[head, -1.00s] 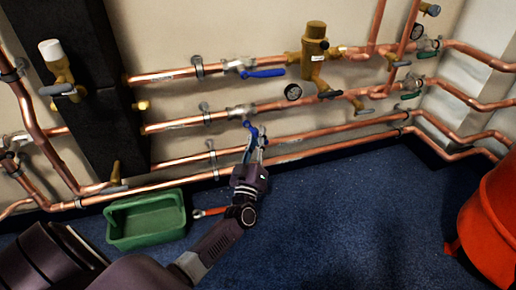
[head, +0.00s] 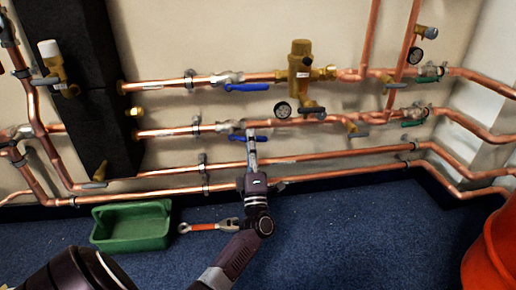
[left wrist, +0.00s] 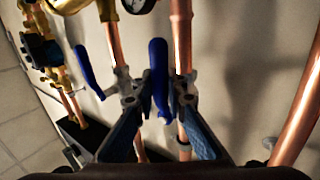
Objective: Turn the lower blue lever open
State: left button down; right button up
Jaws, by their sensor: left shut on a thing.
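The lower blue lever (head: 262,138) sits on the grey valve (head: 229,127) of the second copper pipe. In the head view it lies nearly along the pipe, just below it. My left gripper (head: 252,136) reaches up to it from below and is shut on it, covering its middle. In the left wrist view the lower lever (left wrist: 158,70) stands between the two fingers of my left gripper (left wrist: 158,103). My right gripper is not in view.
The upper blue lever (head: 247,87) is on the pipe above. A brass valve body (head: 300,65) and a gauge (head: 283,109) are to the right. A green tray (head: 132,226), a red-handled wrench (head: 205,227) and an orange bucket (head: 490,255) are on the blue floor.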

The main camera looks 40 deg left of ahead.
pick_arm(q)
jog(key=shift+r+n+g+y, duration=0.15)
jog(key=shift+n+g+y, duration=0.45)
jog(key=shift+n, duration=0.3)
jog(key=shift+r, duration=0.1)
jog(key=c, duration=1.9)
grip_release()
jog(key=shift+c, duration=0.2)
